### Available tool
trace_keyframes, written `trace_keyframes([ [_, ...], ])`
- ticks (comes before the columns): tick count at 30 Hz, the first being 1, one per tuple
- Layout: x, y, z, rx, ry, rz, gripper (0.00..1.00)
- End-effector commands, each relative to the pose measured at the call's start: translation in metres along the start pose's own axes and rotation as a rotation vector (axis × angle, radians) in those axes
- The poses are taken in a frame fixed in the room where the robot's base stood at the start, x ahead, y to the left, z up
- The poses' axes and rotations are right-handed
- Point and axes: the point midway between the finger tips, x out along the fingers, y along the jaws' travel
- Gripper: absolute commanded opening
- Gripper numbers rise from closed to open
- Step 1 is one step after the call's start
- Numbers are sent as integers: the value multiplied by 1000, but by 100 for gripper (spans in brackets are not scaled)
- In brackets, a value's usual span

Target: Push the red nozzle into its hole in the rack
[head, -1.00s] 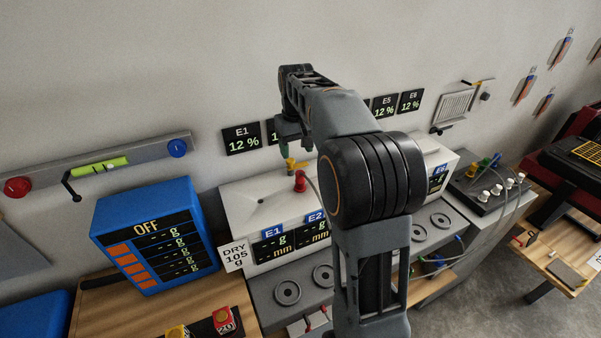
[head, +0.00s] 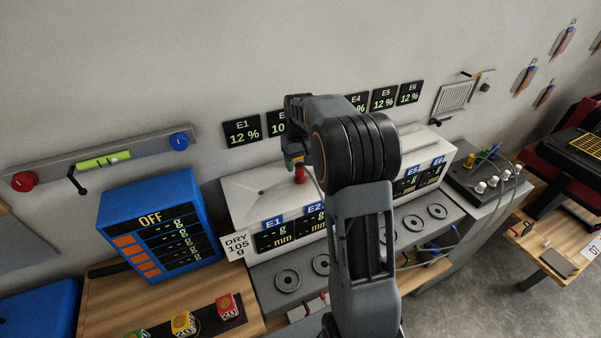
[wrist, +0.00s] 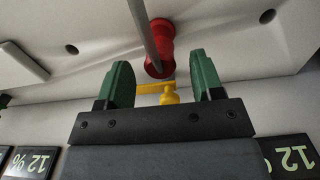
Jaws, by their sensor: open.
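The red nozzle (head: 299,174) stands at the top of the white rack (head: 240,190), with a grey hose running from it. In the wrist view the nozzle (wrist: 160,48) is just beyond my fingertips, roughly centred between them. How deep it sits in its hole is hidden. My gripper (wrist: 164,82) is open, with green fingers apart and not closed on the nozzle. In the head view my gripper (head: 293,160) is beside and slightly above the nozzle, partly hidden by my arm. A yellow fitting (wrist: 169,94) shows between the fingers.
The rack has other small holes (wrist: 71,50). Behind it is the wall with percentage labels (head: 242,131). Coloured blocks (head: 183,323) lie on the wooden table. A grey connector box (head: 487,180) with hoses is at right.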

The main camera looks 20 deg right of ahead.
Motion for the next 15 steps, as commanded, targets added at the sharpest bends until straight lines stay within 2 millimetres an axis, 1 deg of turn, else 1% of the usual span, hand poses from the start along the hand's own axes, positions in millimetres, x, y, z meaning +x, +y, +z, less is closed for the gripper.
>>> trace_keyframes([
  [6,26,0,2,0,-2,0,61],
  [10,34,-1,2,-1,0,0,61],
  [15,36,-1,2,-1,0,0,61],
])
